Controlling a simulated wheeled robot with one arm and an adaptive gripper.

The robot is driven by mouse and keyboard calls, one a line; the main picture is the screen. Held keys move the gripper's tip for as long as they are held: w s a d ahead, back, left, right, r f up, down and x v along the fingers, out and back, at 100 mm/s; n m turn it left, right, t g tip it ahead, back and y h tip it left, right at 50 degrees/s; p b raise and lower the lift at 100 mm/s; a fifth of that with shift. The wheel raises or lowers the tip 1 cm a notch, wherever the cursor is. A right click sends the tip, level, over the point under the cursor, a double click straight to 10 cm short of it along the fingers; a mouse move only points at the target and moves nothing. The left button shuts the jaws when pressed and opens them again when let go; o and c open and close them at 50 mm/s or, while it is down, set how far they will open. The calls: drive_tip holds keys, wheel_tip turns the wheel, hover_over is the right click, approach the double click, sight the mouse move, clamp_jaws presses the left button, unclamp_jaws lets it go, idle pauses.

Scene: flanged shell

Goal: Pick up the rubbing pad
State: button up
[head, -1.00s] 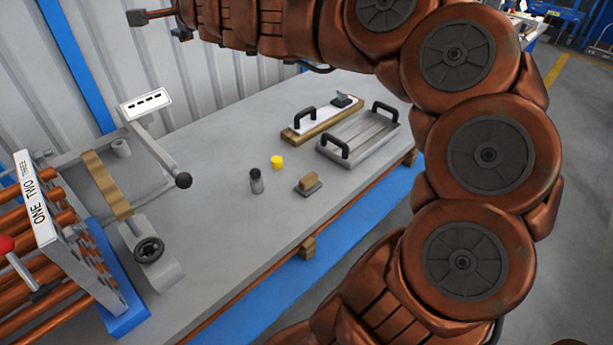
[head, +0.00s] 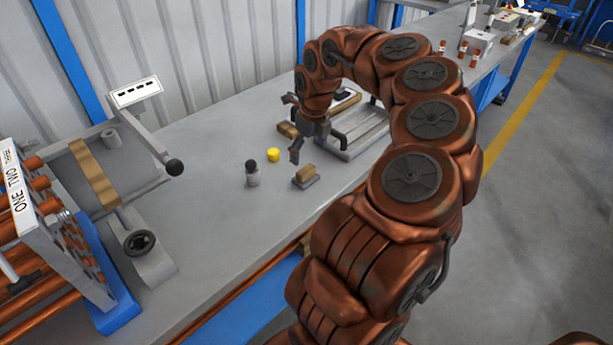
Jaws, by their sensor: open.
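The rubbing pad appears to be the small block with a tan wooden top on a grey base (head: 305,177). It lies flat on the grey workbench (head: 215,215), right of a small dark-capped bottle (head: 252,175). My gripper (head: 293,127) hangs over the bench, behind the pad and a little above and left of it in the picture. Its two fingers are spread, with nothing between them. The lower fingertip shows close to the pad in the picture, but I see a gap and cannot judge its height.
A yellow cap (head: 273,155) stands near the pad. A clamp frame with a round knob (head: 140,242) and a rack of copper bars (head: 45,235) fill the left. Bare bench lies in front.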

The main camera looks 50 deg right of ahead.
sight(306, 169)
drive_tip(key=shift+w+f, duration=0.2)
drive_tip(key=shift+f, duration=2.6)
drive_tip(key=shift+w+a+f, duration=0.1)
drive_tip(key=shift+w+f, duration=0.1)
drive_tip(key=shift+f, duration=0.6)
drive_tip(key=c, duration=1.3)
drive_tip(key=shift+o, duration=0.2)
drive_tip(key=shift+r, duration=0.15)
drive_tip(key=shift+r, duration=1.6)
drive_tip(key=s+a, duration=0.2)
drive_tip(key=a, duration=0.2)
drive_tip(key=s+a+r+b, duration=0.1)
drive_tip(key=s+a, duration=0.1)
drive_tip(key=a, duration=0.3)
drive_tip(key=s+a+b, duration=0.1)
drive_tip(key=s+a, duration=0.1)
drive_tip(key=a, duration=0.3)
drive_tip(key=shift+s+a+r, duration=0.25)
drive_tip(key=shift+s, duration=0.1)
